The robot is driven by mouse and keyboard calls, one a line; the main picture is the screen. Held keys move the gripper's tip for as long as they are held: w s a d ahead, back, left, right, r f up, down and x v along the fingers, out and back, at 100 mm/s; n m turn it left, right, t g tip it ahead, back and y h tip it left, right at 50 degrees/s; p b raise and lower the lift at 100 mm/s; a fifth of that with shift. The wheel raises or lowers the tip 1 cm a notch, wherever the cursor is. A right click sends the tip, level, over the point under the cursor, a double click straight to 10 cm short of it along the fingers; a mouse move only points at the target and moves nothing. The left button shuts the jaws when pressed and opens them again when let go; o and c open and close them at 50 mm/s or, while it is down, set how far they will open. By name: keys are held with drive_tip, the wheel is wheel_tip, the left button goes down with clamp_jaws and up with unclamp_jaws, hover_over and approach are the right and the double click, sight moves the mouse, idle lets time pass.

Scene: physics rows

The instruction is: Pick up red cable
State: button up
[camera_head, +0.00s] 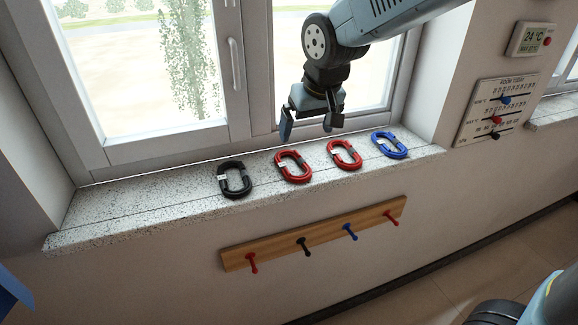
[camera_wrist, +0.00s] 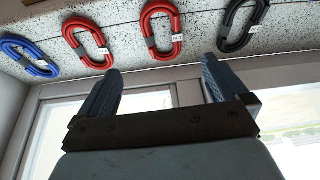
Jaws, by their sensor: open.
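Two red cables lie coiled on the speckled window sill (camera_head: 120,208): a left one (camera_head: 280,162) and a right one (camera_head: 333,155). Each coil is bound with a grey band and has a white tag. In the wrist view the order is reversed, with the left one (camera_wrist: 177,42) and the right one (camera_wrist: 72,42) along the top. My gripper (camera_head: 309,128) is open and empty, above and behind the red cables near the window. In the wrist view its two fingers (camera_wrist: 160,82) stand apart with nothing between them.
A black cable (camera_head: 222,182) lies left of the red ones and a blue cable (camera_head: 378,148) right of them. The window frame (camera_head: 262,142) rises behind the sill. A wooden rail (camera_head: 275,248) with red, black and blue pegs is on the wall below.

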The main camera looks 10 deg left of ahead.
approach(292, 168)
drive_tip(key=shift+x, duration=3.25)
drive_tip(key=c, duration=1)
